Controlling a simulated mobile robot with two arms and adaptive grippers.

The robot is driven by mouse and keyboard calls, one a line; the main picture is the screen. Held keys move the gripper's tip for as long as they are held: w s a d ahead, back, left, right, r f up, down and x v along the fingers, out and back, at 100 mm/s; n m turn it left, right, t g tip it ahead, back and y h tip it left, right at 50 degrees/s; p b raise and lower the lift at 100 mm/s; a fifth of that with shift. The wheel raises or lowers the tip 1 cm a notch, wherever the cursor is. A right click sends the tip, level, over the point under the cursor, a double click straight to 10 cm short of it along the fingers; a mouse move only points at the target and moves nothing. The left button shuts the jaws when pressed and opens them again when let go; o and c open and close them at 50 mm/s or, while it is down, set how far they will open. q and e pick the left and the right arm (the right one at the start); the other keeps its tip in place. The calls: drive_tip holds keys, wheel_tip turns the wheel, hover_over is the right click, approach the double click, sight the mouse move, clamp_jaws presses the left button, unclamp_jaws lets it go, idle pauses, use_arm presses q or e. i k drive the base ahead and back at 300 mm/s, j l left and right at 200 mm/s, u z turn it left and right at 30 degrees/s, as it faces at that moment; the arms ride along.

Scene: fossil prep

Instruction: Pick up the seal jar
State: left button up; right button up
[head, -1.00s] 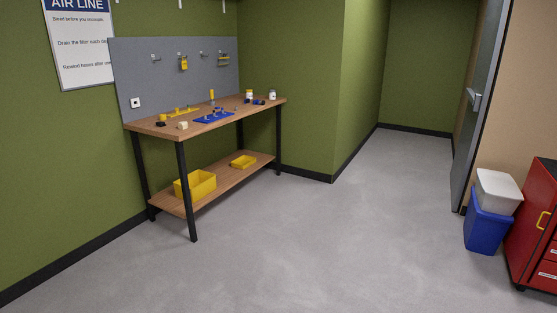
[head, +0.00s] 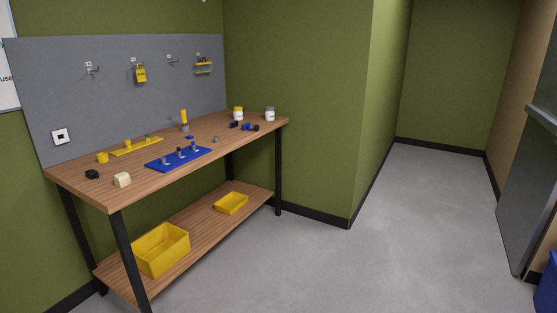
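Two small jars stand upright at the far right end of the wooden workbench (head: 222,143). One jar (head: 238,114) is white with a yellow lid. The other jar (head: 270,114) is white with a grey lid and stands near the bench's right corner. I cannot tell from their labels which is the seal jar. Neither of my grippers shows in the head view, and nothing is seen touching the jars.
A blue mat (head: 180,159) with small parts, a yellow strip (head: 136,146) and dark blue pieces (head: 250,127) lie on the bench. Yellow bins (head: 161,250) sit on its lower shelf. A grey pegboard (head: 110,85) stands behind. The floor (head: 400,230) in front is clear.

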sight(270, 116)
drive_tip(key=i, duration=2.7)
